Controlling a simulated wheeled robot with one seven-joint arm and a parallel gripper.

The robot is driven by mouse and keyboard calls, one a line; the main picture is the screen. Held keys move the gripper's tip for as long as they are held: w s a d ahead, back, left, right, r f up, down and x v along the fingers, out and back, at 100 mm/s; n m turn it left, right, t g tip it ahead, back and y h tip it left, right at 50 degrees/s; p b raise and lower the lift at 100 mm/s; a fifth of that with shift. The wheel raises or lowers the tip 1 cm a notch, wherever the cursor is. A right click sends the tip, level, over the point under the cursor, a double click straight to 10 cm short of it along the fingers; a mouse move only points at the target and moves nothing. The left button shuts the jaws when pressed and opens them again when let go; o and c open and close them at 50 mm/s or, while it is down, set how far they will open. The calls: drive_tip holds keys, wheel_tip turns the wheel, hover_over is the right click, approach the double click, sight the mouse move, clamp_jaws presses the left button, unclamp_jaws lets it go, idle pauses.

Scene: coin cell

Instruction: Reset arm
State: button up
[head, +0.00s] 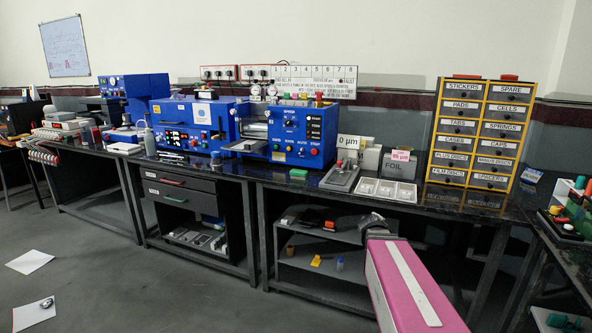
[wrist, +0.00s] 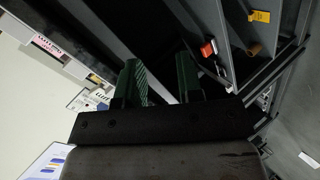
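My gripper (wrist: 160,82) shows in the wrist view with two green fingers standing well apart. Nothing is visible between them. In the head view my pink arm link reaches in from the lower right, its far end in front of the bench's lower shelves. The fingers cannot be made out there. In the wrist view the fingers point toward the dark bench front and shelf.
A black bench (head: 300,183) runs along the wall with blue machines (head: 303,133). A yellow drawer cabinet (head: 431,148) and a white multi-well tray (head: 385,190) stand on it. Lower shelves (head: 325,258) hold small items. Paper sheets (head: 29,262) lie on the open floor at left.

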drive_tip(key=s+a+f+m+g+y, duration=0.2)
drive_tip(key=s+a+f+m+g, duration=0.2)
drive_tip(key=s+f, duration=0.3)
drive_tip(key=s+a+f+m+g+y, duration=0.2)
drive_tip(key=s+a+f+m+g, duration=0.3)
drive_tip(key=s, duration=0.7)
drive_tip(key=a+f+g, duration=0.2)
drive_tip(key=shift+s+a+m, duration=0.25)
drive_tip(key=shift+a+m, duration=0.05)
